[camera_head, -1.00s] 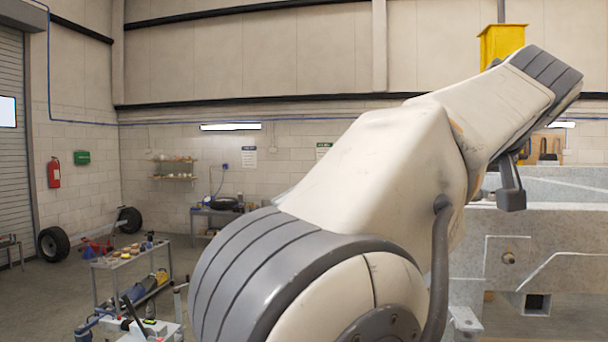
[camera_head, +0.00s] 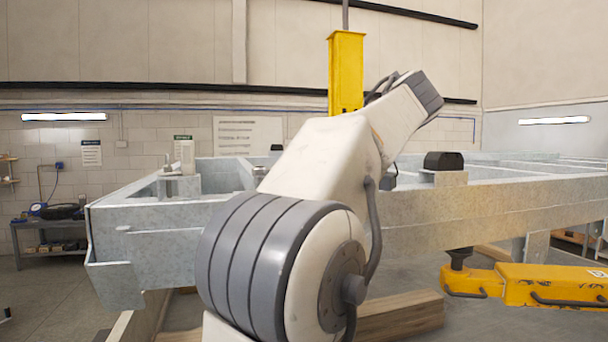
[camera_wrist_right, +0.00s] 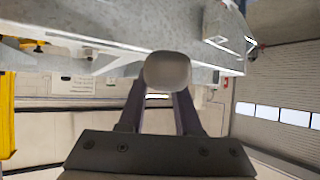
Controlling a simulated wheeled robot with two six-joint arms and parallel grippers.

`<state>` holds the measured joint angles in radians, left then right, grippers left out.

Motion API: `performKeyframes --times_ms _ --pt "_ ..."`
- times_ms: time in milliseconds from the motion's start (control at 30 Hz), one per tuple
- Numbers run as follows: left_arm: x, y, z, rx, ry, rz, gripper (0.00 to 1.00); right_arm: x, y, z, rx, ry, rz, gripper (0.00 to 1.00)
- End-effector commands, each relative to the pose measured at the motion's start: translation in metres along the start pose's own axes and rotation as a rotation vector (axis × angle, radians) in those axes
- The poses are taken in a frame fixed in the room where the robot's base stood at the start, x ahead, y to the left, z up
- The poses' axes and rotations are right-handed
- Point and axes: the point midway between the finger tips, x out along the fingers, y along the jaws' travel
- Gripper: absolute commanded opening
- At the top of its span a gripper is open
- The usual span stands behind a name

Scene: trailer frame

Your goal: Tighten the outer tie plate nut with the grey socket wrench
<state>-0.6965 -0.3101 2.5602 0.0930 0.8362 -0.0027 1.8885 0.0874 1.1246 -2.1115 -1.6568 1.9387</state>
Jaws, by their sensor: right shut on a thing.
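In the right wrist view, my right gripper (camera_wrist_right: 164,100) is shut on a grey, rounded piece, which I take to be the end of the grey socket wrench (camera_wrist_right: 167,72). The rest of the wrench is hidden behind this end. In the head view, my own arm fills the middle and hides part of the trailer frame; no fingers show clearly there. The galvanised trailer frame (camera_head: 450,215) runs across the head view and lies along the top of the wrist view (camera_wrist_right: 130,22). I cannot make out the outer tie plate nut. My left gripper is not in view.
A yellow post (camera_head: 346,72) stands behind the frame. A yellow jack (camera_head: 545,285) is under the frame at right, and a wooden beam (camera_head: 400,315) lies below it. A workbench (camera_head: 50,235) stands at the far left. Floor at the left is clear.

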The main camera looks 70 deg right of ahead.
Motion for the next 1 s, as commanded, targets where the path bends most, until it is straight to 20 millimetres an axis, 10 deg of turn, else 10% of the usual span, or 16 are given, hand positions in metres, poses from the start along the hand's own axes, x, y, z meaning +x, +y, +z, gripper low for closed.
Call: performKeyframes --times_ms 1000 --pt "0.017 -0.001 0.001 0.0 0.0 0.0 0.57 0.004 -0.026 -0.003 0.071 0.001 0.127 0.0"
